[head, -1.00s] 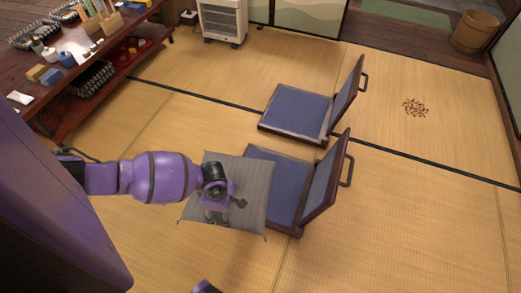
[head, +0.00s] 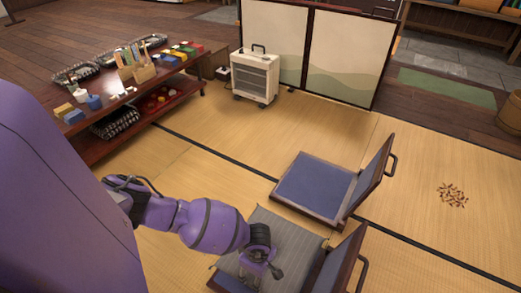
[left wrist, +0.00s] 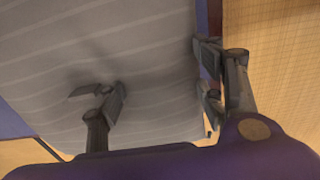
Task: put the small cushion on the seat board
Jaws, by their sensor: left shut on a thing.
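The small cushion (head: 285,235) is grey with fine stripes. In the head view it lies over the near legless chair, covering most of its blue seat board (head: 313,271); I cannot tell whether it touches the board. My left gripper (head: 258,275) is at the cushion's near part, shut on it. In the left wrist view the striped cushion (left wrist: 150,60) fills most of the picture, with the left gripper's fingers (left wrist: 160,85) against it. The near chair's backrest (head: 342,262) rises to the right of the cushion. My right gripper is not in view.
A second chair (head: 315,188) with a blue seat stands just behind. A low wooden table (head: 110,115) with small goods is at the left, a white heater (head: 254,76) at the back. Brown scattered bits (head: 452,195) lie on the open tatami at right.

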